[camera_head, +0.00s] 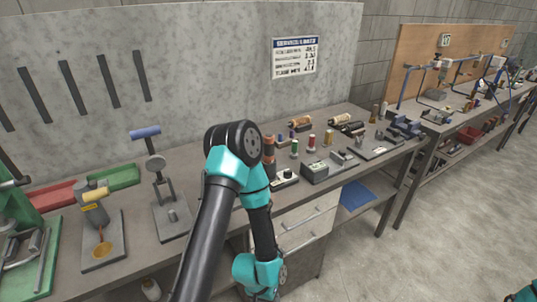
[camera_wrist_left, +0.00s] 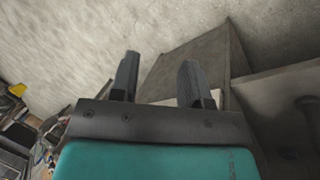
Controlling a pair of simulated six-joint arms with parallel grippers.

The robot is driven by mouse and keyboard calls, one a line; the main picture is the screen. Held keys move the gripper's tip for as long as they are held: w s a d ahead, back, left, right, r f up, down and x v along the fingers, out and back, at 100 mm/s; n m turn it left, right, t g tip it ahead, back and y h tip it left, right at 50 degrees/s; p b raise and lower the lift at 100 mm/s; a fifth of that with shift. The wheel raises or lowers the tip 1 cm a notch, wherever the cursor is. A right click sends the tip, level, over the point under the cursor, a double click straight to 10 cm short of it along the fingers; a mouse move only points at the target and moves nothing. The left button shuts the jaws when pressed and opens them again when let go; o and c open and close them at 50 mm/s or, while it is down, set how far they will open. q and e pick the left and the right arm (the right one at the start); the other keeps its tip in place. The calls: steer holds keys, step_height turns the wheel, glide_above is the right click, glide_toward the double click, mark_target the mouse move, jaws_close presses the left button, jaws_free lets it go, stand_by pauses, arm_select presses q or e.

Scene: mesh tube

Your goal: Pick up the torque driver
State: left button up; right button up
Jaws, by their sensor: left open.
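I cannot make out for certain which item is the torque driver; it may be among the small tools on the workbench (camera_head: 205,152). My left arm rises from the bottom of the head view, bends at a black elbow and hangs down in front of the bench's drawers. Its fingertips are not clear there. In the left wrist view my left gripper (camera_wrist_left: 158,82) is open, with nothing between its two dark fingers. It is away from the bench-top tools, with grey floor and a box-like grey surface beyond. My right gripper is not in view.
A small press with a blue handle (camera_head: 146,132), a yellow-handled press (camera_head: 96,195) and green and red trays stand at the left. Spools and small instruments crowd the bench's right half. A grey box (camera_head: 314,172) stands near its front edge. Open floor (camera_head: 440,230) lies right.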

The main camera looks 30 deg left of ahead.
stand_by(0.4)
arm_select(q)
steer(key=o, duration=0.6)
